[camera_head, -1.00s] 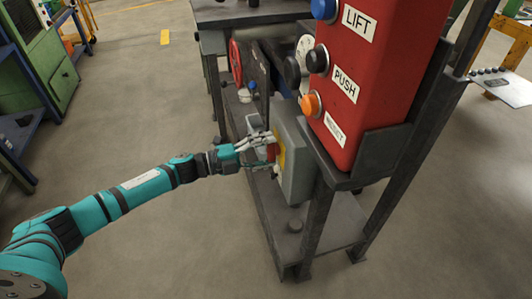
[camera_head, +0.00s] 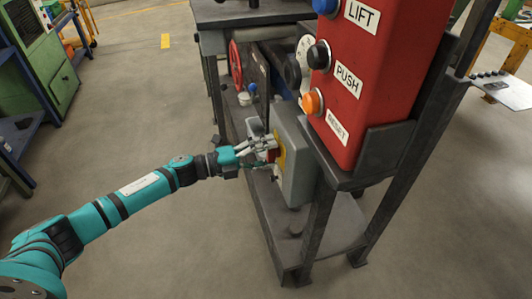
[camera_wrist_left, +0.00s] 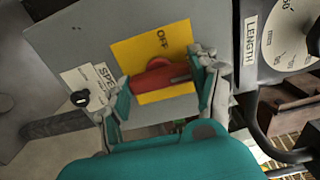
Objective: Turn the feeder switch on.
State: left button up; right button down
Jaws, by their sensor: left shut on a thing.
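The feeder switch is a grey box (camera_head: 293,160) on the side of the dark metal stand, with a yellow plate (camera_wrist_left: 140,50) and a red handle (camera_wrist_left: 158,78). The word OFF shows on the plate above the handle in the left wrist view. My left gripper (camera_head: 268,154) is at the switch face, with one finger at each end of the red handle, shut on it. In the left wrist view the handle lies nearly level, tilted slightly. My right gripper is not in view.
A red control box (camera_head: 385,75) with LIFT, PUSH and RESET buttons stands above and right of the switch. A small black knob (camera_wrist_left: 79,98) sits beside the yellow plate. A red handwheel (camera_head: 236,63) is farther back. Open floor lies left of the stand.

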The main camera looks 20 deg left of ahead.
pick_arm(q)
jog(key=o, duration=1.2)
jog(key=v, duration=1.2)
jog(key=shift+d, duration=0.15)
